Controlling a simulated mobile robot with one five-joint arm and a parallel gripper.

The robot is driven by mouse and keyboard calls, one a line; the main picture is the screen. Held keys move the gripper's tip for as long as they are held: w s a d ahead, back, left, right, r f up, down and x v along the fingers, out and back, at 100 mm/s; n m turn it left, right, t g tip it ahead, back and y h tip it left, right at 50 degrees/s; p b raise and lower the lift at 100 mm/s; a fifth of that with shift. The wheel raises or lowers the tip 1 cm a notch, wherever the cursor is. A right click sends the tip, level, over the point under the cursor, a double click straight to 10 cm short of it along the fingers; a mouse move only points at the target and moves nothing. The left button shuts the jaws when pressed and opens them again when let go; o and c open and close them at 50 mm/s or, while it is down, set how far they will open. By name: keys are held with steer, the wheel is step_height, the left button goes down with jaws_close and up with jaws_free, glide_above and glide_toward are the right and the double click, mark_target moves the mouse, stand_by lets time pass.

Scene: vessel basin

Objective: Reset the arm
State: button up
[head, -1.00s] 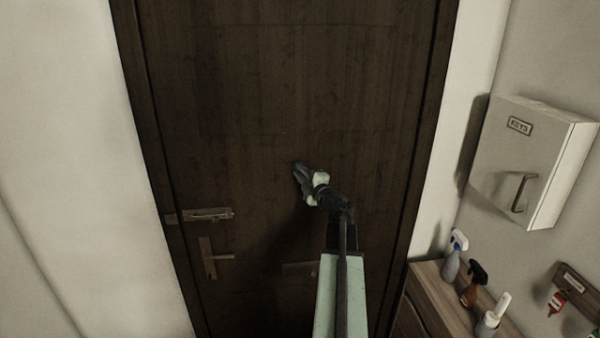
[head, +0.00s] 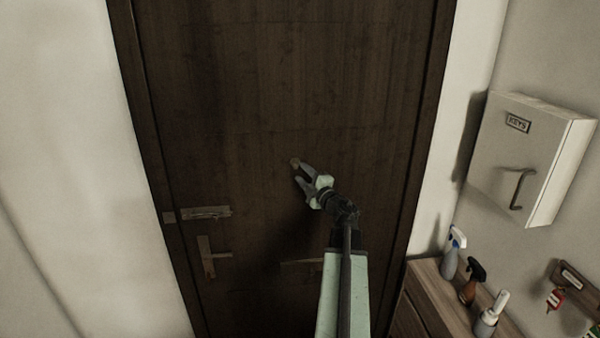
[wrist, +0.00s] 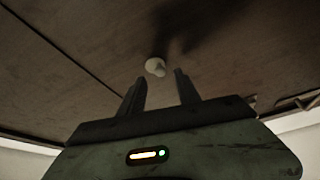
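My gripper (head: 302,175) is in front of the dark wooden door, at the end of my outstretched arm. Its two fingers are apart with nothing between them, and they also show apart in the wrist view (wrist: 160,86). A small pale round piece (head: 295,162) on the door shows just beyond the fingertips. In the wrist view the same piece (wrist: 155,67) lies ahead of the gap between the fingers, apparently clear of them.
The door (head: 250,80) carries a bolt (head: 206,213) and a lever handle (head: 208,256) at left. At right a key cabinet (head: 545,130) hangs on the wall. Below it, spray bottles (head: 472,284) stand on a wooden cabinet (head: 428,285). Red-tagged keys (head: 555,298) hang nearby.

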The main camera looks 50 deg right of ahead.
steer(key=v, duration=0.4)
steer(key=shift+s+a, duration=0.15)
steer(key=shift+s, duration=0.2)
